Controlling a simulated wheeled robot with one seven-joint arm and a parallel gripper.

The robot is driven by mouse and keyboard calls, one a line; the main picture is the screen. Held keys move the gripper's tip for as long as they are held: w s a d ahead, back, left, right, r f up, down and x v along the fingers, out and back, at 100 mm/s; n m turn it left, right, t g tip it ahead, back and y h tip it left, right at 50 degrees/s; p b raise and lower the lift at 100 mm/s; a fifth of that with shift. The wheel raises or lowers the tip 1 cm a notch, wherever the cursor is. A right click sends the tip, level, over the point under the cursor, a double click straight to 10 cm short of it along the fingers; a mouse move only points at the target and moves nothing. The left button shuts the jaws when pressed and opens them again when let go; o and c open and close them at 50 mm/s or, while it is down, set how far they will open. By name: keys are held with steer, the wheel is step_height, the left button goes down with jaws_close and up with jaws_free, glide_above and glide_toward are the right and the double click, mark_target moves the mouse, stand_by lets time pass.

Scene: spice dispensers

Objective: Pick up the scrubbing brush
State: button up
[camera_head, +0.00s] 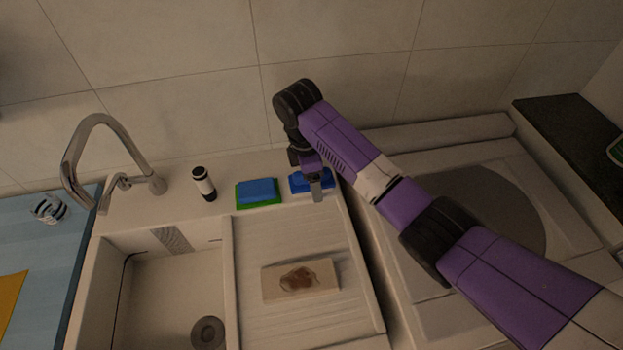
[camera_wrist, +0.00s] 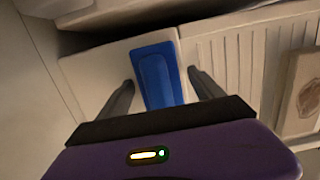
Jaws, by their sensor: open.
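A blue brush-like block, likely the scrubbing brush (camera_head: 297,182), lies on the back ledge of the sink, partly hidden behind my gripper in the head view. My gripper (camera_head: 316,190) is over it, pointing down. In the wrist view the blue block (camera_wrist: 158,76) lies lengthwise between the two fingers of my open gripper (camera_wrist: 160,88). A finger is on each side of it, with a gap visible on both sides. I cannot tell how far above the ledge the fingertips are.
A blue sponge on a green base (camera_head: 257,192) sits just left of the block. A black-and-white dispenser (camera_head: 204,184) and a metal faucet (camera_head: 105,160) stand further left. A stained board (camera_head: 300,281) lies on the drainboard (camera_head: 255,325). The tiled wall is close behind.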

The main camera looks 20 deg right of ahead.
steer(key=shift+c, duration=0.5)
steer(key=c, duration=1.4)
steer(key=shift+r, duration=0.2)
steer(key=shift+r+p, duration=3)
steer(key=shift+r, duration=6.85)
